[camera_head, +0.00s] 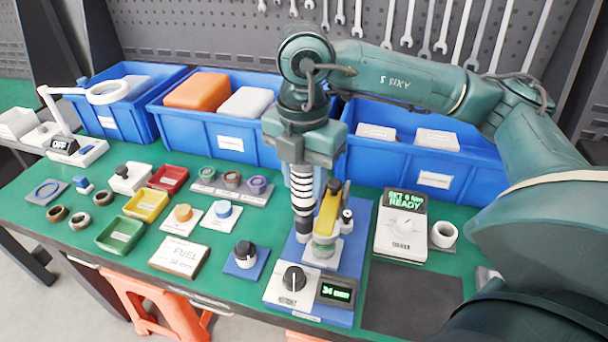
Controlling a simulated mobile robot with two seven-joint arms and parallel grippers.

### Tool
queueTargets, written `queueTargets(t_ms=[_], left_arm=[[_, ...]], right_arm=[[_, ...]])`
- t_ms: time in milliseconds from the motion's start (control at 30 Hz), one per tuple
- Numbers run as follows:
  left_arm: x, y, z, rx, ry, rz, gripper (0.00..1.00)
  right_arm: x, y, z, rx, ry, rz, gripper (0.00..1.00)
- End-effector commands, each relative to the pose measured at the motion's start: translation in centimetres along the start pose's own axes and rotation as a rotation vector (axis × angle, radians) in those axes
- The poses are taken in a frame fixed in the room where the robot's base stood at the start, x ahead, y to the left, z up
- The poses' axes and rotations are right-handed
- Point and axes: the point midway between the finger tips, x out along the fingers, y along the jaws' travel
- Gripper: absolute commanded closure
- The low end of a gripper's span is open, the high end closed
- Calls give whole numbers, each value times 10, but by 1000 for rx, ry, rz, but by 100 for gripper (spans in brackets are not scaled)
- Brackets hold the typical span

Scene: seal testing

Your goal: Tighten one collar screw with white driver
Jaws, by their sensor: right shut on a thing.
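My right gripper (302,162) points straight down and is shut on the white driver (302,190), which has black bands around its shaft. The driver stands upright, its lower end close to the left side of the test fixture (345,262). The fixture has a blue base, a yellow upright part (328,212) and a greenish round collar (323,246) on a white block. The driver's lower tip is small and dark; I cannot tell whether it touches a collar screw. No single screw can be made out. My left gripper is out of view.
A black-knobbed box (285,283) and a green display (337,292) sit at the fixture's front. A "READY" device (401,228) and white ring (444,234) stand right. Blue bins (213,128) line the back. Coloured trays (146,204) lie left. A dark mat (405,298) is clear.

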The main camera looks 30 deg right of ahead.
Motion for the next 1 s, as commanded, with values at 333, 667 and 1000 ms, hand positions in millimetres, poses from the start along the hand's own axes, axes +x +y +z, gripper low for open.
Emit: queueTargets(t_ms=[333, 667, 1000], left_arm=[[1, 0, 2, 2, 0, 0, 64], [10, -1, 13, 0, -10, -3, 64], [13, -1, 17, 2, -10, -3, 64]], right_arm=[[0, 0, 0, 0, 0, 2, 92], [2, 0, 0, 0, 0, 2, 92], [5, 0, 0, 0, 1, 3, 92]])
